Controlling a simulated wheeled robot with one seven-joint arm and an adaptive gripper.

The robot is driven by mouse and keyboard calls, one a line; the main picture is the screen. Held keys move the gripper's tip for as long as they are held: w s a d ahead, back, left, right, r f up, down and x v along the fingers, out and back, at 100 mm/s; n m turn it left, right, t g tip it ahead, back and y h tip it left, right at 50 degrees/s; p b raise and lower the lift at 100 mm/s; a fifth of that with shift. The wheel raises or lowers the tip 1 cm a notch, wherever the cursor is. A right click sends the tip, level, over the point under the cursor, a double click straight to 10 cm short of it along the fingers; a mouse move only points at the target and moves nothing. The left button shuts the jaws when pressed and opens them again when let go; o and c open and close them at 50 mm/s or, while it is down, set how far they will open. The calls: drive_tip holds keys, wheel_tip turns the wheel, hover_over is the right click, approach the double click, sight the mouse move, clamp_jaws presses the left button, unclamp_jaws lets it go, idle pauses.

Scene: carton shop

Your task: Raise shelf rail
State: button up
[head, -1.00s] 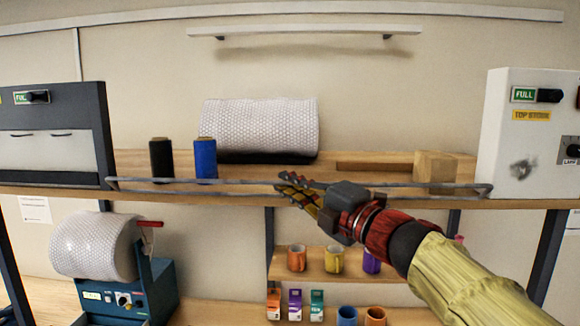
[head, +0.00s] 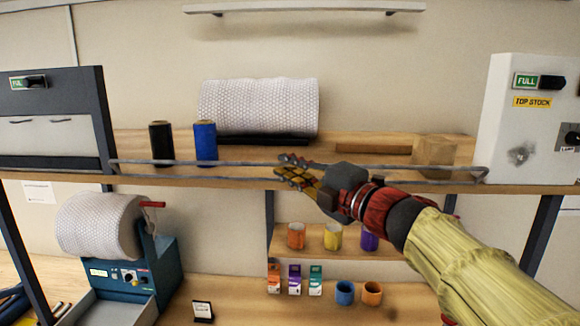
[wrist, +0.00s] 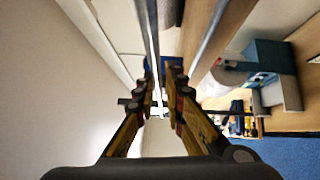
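The shelf rail (head: 400,168) is a thin grey metal bar with bent ends. It runs along the front of the upper wooden shelf (head: 230,183), and its upper bar stands a little above the shelf edge. My gripper (head: 288,170) reaches in from the right and meets the rail near its middle. In the wrist view, the rail (wrist: 151,45) runs between the two yellow fingers of my gripper (wrist: 162,82), which are close together on it. The exact contact at the tips is partly hidden.
Behind the rail stand a black spool (head: 161,144), a blue spool (head: 205,144), a bubble-wrap roll (head: 260,108) and a wooden block (head: 434,151). Mugs (head: 333,236) stand on the shelf below.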

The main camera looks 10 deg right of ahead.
drive_tip(key=o, duration=0.3)
drive_tip(key=r+v, duration=0.1)
drive_tip(key=v, duration=1.1)
drive_tip(key=shift+f, duration=0.5)
